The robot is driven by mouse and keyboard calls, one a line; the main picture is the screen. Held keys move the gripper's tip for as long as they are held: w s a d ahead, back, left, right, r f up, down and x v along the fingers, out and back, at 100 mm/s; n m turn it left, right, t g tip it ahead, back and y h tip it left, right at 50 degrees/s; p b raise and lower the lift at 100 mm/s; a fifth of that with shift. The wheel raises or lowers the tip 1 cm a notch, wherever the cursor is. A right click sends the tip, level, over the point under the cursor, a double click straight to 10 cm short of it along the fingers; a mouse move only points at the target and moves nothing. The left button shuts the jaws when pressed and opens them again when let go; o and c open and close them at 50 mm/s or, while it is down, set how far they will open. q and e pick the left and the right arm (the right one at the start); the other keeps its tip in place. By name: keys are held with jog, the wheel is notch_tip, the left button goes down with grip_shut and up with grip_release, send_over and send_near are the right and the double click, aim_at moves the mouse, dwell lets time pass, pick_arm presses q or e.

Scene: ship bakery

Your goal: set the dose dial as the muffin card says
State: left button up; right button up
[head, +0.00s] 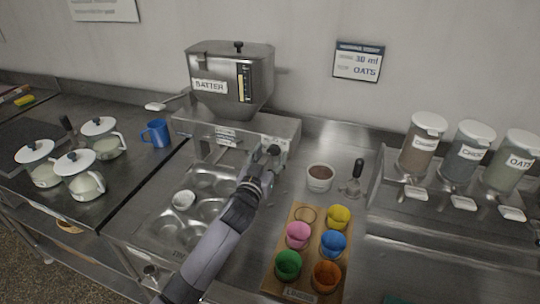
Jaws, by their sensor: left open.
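The muffin card (358,62) hangs on the wall at the right; it reads 30 ml and OATS. The steel batter dispenser (232,82), labelled BATTER, stands at the back centre on a steel housing (205,128). My left gripper (268,157) is open at the right end of the housing's front, by a small label. A dark round part shows at its fingertips; I cannot tell whether it is the dose dial or part of my gripper. The dial's setting cannot be read. My right gripper is not in view.
A wooden board (306,285) of coloured cups, a brown-filled bowl (320,178) and labelled topping dispensers (422,145) are to the right. A blue mug (157,133) and lidded jars (80,174) stand left.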

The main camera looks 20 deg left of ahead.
pick_arm(q)
jog(key=shift+c, duration=0.2)
jog(key=c, duration=1.1)
jog(key=shift+m, duration=0.4)
jog(key=m, duration=0.3)
jog(key=shift+m+p, duration=0.35)
jog(key=shift+m, duration=0.05)
jog(key=shift+d+m, duration=0.1)
jog(key=shift+m, duration=2)
